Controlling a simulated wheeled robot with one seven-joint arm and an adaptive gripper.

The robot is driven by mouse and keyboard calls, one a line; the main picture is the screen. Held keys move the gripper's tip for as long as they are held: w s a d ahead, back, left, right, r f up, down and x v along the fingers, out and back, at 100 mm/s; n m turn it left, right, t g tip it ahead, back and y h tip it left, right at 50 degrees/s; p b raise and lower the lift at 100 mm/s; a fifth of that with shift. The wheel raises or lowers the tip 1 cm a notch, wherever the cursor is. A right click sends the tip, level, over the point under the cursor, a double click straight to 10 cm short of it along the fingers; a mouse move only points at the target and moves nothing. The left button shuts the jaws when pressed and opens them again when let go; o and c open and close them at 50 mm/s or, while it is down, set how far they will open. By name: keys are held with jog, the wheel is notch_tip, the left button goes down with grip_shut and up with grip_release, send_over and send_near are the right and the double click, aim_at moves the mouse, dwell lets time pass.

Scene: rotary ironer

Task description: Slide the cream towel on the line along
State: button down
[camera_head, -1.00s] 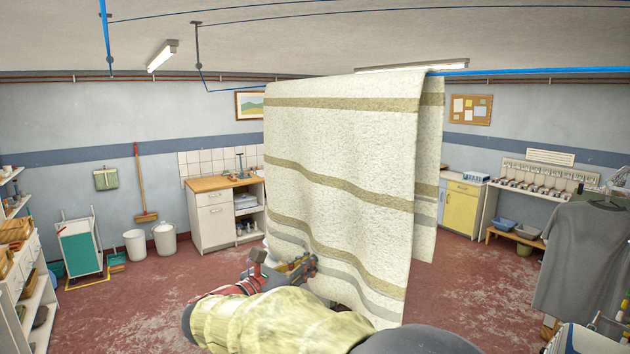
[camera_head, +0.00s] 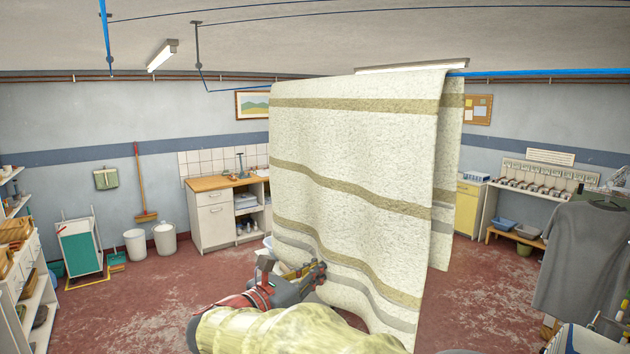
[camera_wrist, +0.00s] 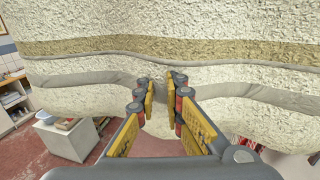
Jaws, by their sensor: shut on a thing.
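The cream towel (camera_head: 355,180) with tan and grey stripes hangs folded over the blue line (camera_head: 540,71), which shows to the right of it. My gripper (camera_head: 318,272) is at the towel's lower left part in the head view. In the wrist view, the fingers of my gripper (camera_wrist: 162,100) are on either side of the towel's lower edge, and the towel (camera_wrist: 200,50) fills the upper part. My gripper is shut on the towel; the exact pinch is partly hidden. The towel's lower part is pulled out of straight hang near my gripper.
A grey shirt (camera_head: 585,255) hangs at the right. A cabinet with a wooden top (camera_head: 222,182) stands at the back left, and a yellow cabinet (camera_head: 468,208) stands behind the towel. White shelves (camera_head: 35,300) are at the left edge. The red floor (camera_head: 130,310) is open at the left.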

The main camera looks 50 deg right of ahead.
aim_at(404, 310)
jog(key=shift+s+a, duration=0.2)
jog(key=shift+s, duration=0.55)
jog(key=shift+s+a, duration=0.2)
jog(key=shift+s, duration=0.55)
jog(key=shift+s+a+p, duration=0.2)
jog(key=shift+s+a, duration=0.05)
jog(key=shift+s, duration=0.7)
jog(key=shift+s+a+p, duration=0.2)
jog(key=shift+s+p, duration=0.05)
jog(key=shift+s, duration=0.75)
jog(key=shift+s+a+p, duration=0.2)
jog(key=shift+s+a, duration=0.05)
jog(key=shift+s, duration=0.7)
jog(key=shift+s, duration=0.15)
jog(key=shift+s+a+p, duration=0.25)
jog(key=shift+s+p, duration=0.05)
jog(key=shift+s, duration=0.65)
jog(key=shift+s+a+p, duration=0.2)
jog(key=shift+s+p, duration=0.05)
jog(key=shift+s, duration=0.65)
jog(key=shift+s+a+p, duration=0.25)
jog(key=shift+s+p, duration=0.05)
jog(key=shift+s, duration=0.65)
